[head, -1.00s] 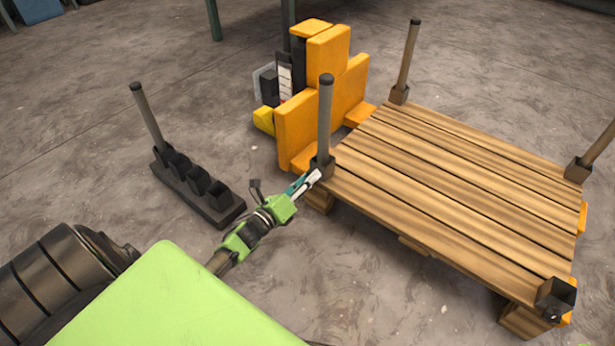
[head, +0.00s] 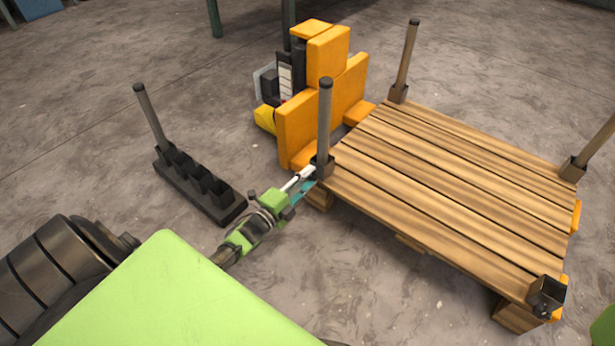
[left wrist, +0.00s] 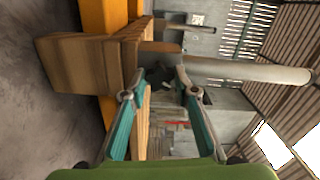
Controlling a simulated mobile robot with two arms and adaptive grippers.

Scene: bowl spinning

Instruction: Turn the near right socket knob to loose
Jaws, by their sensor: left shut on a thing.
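My left gripper (head: 308,178) is at the socket (head: 322,166) on the pallet's left corner in the head view. This socket bears an upright grey post (head: 325,118). Another socket (head: 547,294) stands empty at the pallet's near right corner in the head view, apart from my gripper. My right gripper is out of view.
The wooden pallet (head: 440,190) has posts (head: 404,60) in its far sockets too. An orange pallet truck (head: 325,90) stands behind its left corner. A dark rack (head: 200,190) with one post is on the floor at left. Floor between rack and pallet is clear.

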